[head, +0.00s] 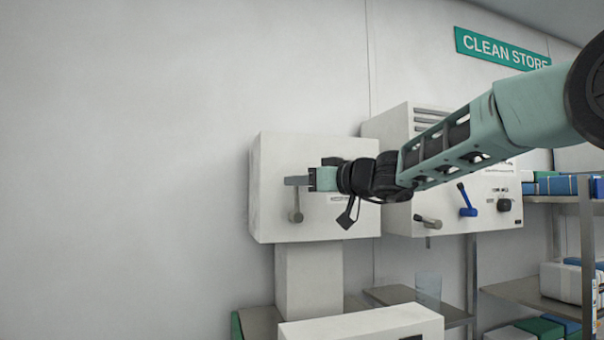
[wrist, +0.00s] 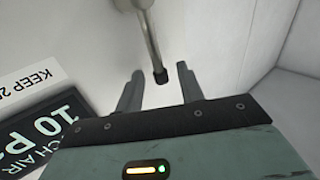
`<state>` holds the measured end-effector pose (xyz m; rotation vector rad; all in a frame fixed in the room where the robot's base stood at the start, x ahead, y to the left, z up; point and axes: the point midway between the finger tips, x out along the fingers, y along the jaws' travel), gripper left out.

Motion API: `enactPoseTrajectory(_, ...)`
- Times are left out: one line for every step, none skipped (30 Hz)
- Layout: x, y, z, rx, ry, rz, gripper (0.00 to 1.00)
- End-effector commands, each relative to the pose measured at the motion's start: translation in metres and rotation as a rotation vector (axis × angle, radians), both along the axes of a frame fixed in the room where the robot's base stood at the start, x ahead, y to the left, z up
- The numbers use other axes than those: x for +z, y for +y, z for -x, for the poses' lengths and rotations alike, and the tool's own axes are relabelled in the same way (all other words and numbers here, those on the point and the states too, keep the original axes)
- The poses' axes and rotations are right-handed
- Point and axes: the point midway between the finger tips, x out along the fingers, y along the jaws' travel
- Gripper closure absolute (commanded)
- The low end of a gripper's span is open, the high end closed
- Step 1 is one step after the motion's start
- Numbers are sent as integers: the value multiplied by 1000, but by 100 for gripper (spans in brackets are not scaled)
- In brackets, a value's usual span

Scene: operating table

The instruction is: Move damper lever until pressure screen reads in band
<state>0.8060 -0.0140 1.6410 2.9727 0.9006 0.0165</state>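The damper lever (wrist: 151,42) is a grey rod with a black tip on the front of a white box (head: 268,160). In the head view the lever (head: 297,207) shows just below my fingers. My gripper (wrist: 160,68) is open, with the black tip between its two fingers and gaps on both sides. In the head view my gripper (head: 287,181) reaches left across the box front. The dark pressure screen (wrist: 45,130) shows in the wrist view, partly cut off, with "CH AIR" and "10 P" legible. My arm hides it in the head view.
A label (wrist: 35,88) reading "KEEP 2" lies beside the screen. A second white cabinet (head: 398,125) on the right carries a blue lever (head: 467,203) and a grey lever (head: 427,221). Stocked shelves (head: 530,290) stand farther right. The wall left of the box is bare.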

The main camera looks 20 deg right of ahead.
Motion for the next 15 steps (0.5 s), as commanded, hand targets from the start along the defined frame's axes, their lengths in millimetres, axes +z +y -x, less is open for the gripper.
enactPoseTrajectory(0, 1, -1, 1, 0, 0, 62)
enactPoseTrajectory(0, 2, -2, 1, -1, 1, 62)
enactPoseTrajectory(0, 2, -2, 1, -1, 1, 62)
enactPoseTrajectory(0, 2, -2, 1, -1, 1, 62)
enactPoseTrajectory(0, 2, -2, 1, -1, 1, 62)
enactPoseTrajectory(-1, 2, -2, 1, -1, 1, 62)
enactPoseTrajectory(-1, 2, -2, 1, -1, 1, 62)
enactPoseTrajectory(-1, 2, -2, 1, -1, 1, 62)
enactPoseTrajectory(-1, 2, -2, 1, -1, 1, 62)
enactPoseTrajectory(-1, 2, -2, 1, -1, 1, 71)
enactPoseTrajectory(-1, 2, -2, 1, -1, 1, 79)
enactPoseTrajectory(0, 2, -2, 1, -1, 1, 90)
enactPoseTrajectory(0, 2, -2, 1, -1, 1, 98)
enactPoseTrajectory(0, 2, -2, 1, -1, 1, 100)
enactPoseTrajectory(0, 2, -2, 1, -1, 1, 100)
